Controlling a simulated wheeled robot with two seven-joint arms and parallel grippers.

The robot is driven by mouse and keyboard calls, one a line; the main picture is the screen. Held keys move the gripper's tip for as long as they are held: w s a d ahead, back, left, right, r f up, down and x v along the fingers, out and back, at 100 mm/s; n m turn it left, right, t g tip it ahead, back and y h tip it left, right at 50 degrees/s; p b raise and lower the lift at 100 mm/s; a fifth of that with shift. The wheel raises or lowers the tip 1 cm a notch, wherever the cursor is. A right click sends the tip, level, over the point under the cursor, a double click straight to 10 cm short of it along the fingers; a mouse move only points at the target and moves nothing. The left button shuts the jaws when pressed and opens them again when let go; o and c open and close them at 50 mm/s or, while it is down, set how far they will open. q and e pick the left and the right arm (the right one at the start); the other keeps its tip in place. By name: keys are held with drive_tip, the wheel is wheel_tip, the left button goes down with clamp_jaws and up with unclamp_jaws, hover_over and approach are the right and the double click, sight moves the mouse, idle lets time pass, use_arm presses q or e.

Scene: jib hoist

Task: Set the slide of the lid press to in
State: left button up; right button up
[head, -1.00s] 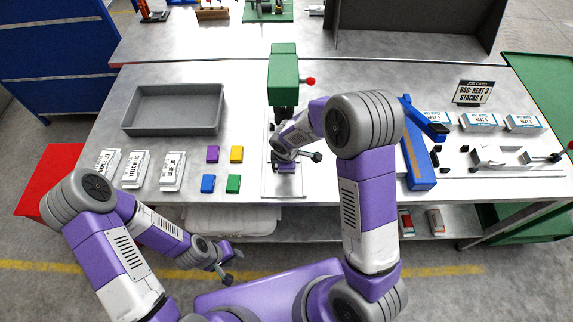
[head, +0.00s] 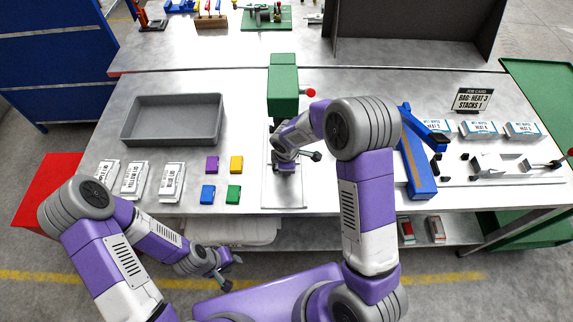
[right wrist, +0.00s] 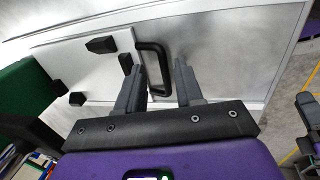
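The lid press (head: 283,85) is a green upright machine with a red knob, near the middle of the table. Its pale base plate and slide (head: 270,190) reach to the table's front edge, partly hidden by my right arm.
A grey tray (head: 172,120) and white lid packets (head: 172,182) lie to the left. Several coloured blocks (head: 208,193) sit just left of the press. A blue device (head: 416,165) and a white fixture (head: 490,165) stand to the right.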

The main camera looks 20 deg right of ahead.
use_arm(q)
drive_tip(key=shift+r+p, duration=0.45)
use_arm(e)
wheel_tip(320, 180, up, 7)
drive_tip(key=s, duration=0.1)
drive_tip(key=shift+s+a+r, duration=0.2)
drive_tip(key=shift+s, duration=0.05)
